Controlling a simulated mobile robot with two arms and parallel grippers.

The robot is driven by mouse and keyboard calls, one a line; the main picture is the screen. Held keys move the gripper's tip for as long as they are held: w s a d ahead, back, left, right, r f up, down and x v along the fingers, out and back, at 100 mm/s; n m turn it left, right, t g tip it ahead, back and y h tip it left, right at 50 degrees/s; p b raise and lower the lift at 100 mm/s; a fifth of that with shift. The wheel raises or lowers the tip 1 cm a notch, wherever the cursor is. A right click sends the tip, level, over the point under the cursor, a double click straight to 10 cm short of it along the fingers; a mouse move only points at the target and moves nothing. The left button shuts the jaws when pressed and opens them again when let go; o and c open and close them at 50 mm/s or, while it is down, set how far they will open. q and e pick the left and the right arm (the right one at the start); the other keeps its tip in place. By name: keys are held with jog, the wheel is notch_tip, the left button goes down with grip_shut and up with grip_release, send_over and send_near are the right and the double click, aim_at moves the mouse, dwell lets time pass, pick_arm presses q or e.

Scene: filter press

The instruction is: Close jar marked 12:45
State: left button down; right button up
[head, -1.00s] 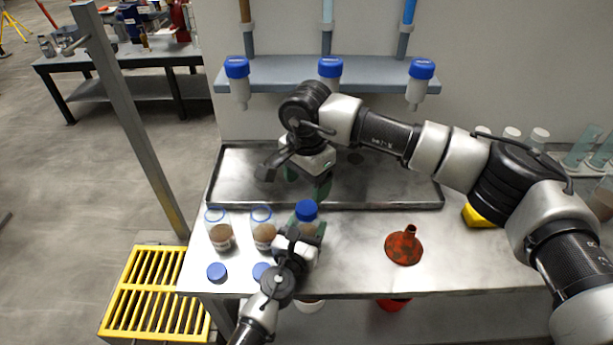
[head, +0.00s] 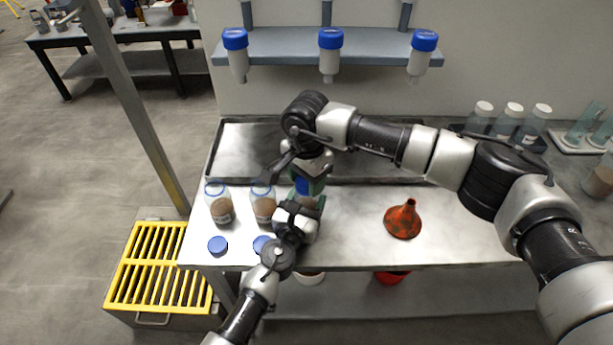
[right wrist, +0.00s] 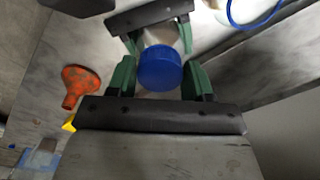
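The jar with a blue lid (head: 302,187) stands upright at the table's front, mostly hidden by my grippers. Its lid (right wrist: 159,68) shows from above in the right wrist view. My left gripper (head: 299,205) is shut on this jar's body from the front. My right gripper (head: 307,183) is over the jar; in the right wrist view its green fingers (right wrist: 160,75) stand on either side of the lid, very close, with a thin gap. Two open jars, a left one (head: 221,208) and a right one (head: 264,207), stand to the left. No time marking is legible.
Two loose blue lids, one left (head: 217,245) and one right (head: 262,244), lie at the front edge. An orange funnel (head: 403,220) stands right of the grippers. A metal tray (head: 240,150) lies behind. Capped bottles hang on the shelf (head: 285,48).

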jog(key=c, duration=0.5)
jog(key=m, duration=1.1)
jog(key=shift+m, duration=0.4)
jog(key=m, duration=0.6)
jog(key=o, duration=1)
jog(key=shift+r, duration=2.2)
jog(key=shift+c, duration=0.3)
